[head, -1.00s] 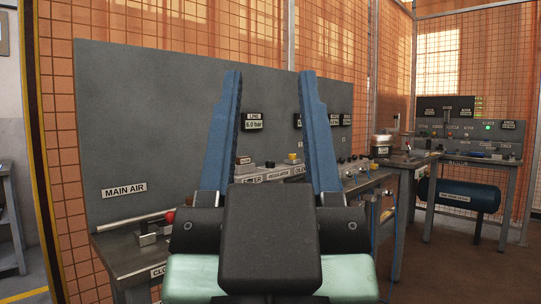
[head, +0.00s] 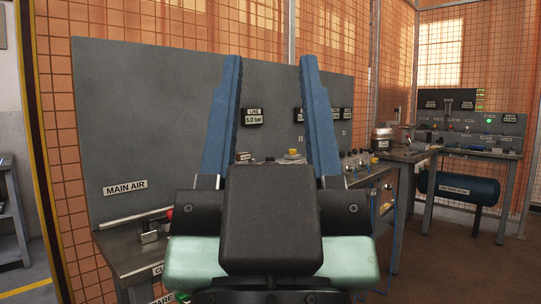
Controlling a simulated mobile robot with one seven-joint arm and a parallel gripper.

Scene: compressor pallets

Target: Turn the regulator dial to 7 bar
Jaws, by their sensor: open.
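My gripper (head: 270,62) fills the middle of the head view, with its two blue fingers apart and nothing between them. It points toward the grey panel (head: 150,120) over the bench. A line display (head: 252,117) on the panel, between the fingers, reads 6.0 bar. A yellow-topped part (head: 292,153) on the bench shows just above my gripper's black body. I cannot tell whether it is the regulator dial. The regulator label and most of the bench around it are hidden behind my gripper. No contact with a dial is visible.
A red-ended part (head: 169,214) sits on the bench at left, below the MAIN AIR label (head: 125,187). Several knobs (head: 357,160) line the bench at right. Farther right stand another bench and a blue tank (head: 460,187). Brown floor is clear at lower right.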

